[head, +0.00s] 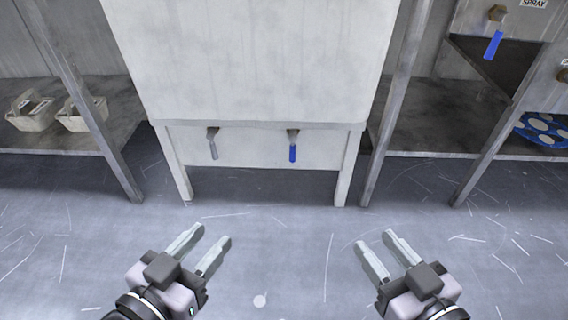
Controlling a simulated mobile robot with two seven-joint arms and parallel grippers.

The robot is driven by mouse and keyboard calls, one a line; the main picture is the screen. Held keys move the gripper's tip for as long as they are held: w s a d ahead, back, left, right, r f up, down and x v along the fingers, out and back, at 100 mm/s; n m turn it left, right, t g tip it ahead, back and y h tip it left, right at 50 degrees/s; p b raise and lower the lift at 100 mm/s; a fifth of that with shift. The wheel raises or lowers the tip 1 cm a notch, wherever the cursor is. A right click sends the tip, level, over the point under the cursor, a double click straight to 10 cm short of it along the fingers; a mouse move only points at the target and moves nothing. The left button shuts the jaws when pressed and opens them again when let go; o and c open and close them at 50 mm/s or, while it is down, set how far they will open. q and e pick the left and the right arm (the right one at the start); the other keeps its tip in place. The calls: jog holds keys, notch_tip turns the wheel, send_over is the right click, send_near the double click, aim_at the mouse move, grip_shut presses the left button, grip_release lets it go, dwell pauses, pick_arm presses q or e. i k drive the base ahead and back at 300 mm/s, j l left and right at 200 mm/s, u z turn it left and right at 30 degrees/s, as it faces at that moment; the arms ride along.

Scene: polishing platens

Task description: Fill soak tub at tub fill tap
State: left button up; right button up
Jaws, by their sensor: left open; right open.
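A large pale tub-like body (250,60) on legs stands in the centre; its inside is out of view, and I cannot tell whether it is the soak tub. Under its front are two lever handles, a grey one (213,147) on the left and a blue one (292,152) on the right, both hanging down. I can read no label on either, so I cannot tell which is the tub fill tap. My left gripper (210,234) and my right gripper (374,240) are both open and empty, low in the view, in front of the handles and apart from them.
Two small pale bins (32,110) sit on a low shelf at the left. At the upper right, a blue lever (493,45) hangs beside a "SPRAY" label (534,3). A blue piece with pale discs (543,130) lies on the right shelf. The scratched floor (270,240) ahead is clear.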

aim_at(293, 150)
jog(key=i+l+u, duration=0.25)
jog(key=i, duration=0.25)
jog(key=i+l+u, duration=0.25)
jog(key=i, duration=0.25)
jog(key=l, duration=0.1)
